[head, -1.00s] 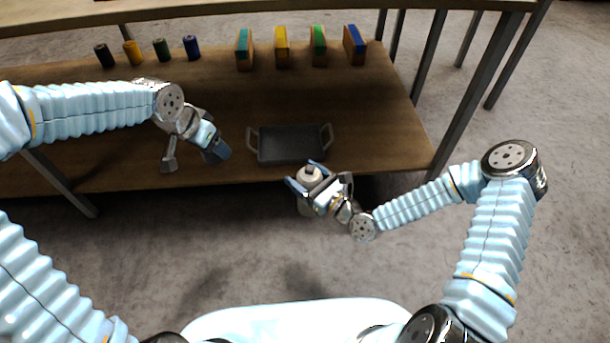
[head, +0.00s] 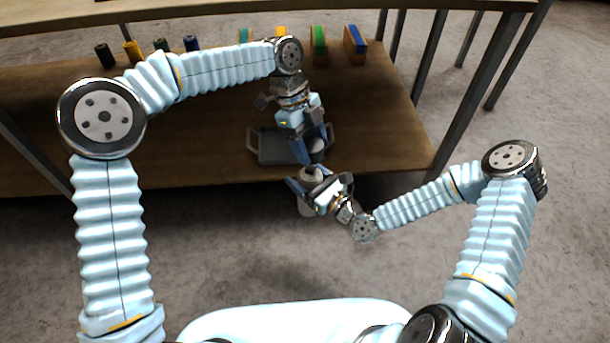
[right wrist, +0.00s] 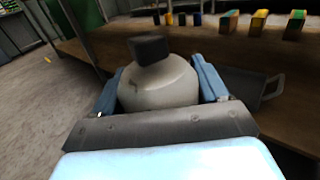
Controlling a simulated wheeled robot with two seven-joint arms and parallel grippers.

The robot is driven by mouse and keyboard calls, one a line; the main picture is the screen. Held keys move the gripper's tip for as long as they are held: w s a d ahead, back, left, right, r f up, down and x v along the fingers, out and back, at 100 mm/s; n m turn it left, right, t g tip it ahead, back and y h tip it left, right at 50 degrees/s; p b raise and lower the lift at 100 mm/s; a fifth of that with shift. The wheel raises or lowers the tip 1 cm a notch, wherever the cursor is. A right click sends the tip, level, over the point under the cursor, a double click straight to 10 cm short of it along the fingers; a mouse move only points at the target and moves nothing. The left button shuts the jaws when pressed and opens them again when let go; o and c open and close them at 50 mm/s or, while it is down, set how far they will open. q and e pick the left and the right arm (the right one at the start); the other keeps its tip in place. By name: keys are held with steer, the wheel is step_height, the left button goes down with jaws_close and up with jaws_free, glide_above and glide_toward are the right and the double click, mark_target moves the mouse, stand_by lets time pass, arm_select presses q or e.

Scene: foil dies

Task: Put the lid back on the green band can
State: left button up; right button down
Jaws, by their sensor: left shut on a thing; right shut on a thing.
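My right gripper (head: 312,185) is shut on a pale, round-shouldered can (head: 307,207), held upright in front of the table edge. In the right wrist view the can (right wrist: 160,85) sits between the blue fingers, with a dark, tilted blocky piece (right wrist: 149,49) at its top. No green band shows on it. My left gripper (head: 311,152) points down just beyond and above the can, shut on a small grey rounded thing (head: 317,148), which may be the lid. The fingers partly hide it. I cannot tell whether it touches the can.
A dark tray (head: 270,146) with handles lies on the wooden table (head: 385,130), partly hidden by my left gripper. Several coloured cylinders (head: 132,52) and wood-backed blocks (head: 318,45) stand along the back. The table's right side is clear.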

mark_target(312, 168)
arm_select(q)
steer(key=shift+f, duration=2)
steer(key=shift+w+f, duration=0.1)
steer(key=shift+f, duration=0.75)
steer(key=shift+f, duration=0.6)
steer(key=o, duration=1.1)
steer(key=v, duration=1.2)
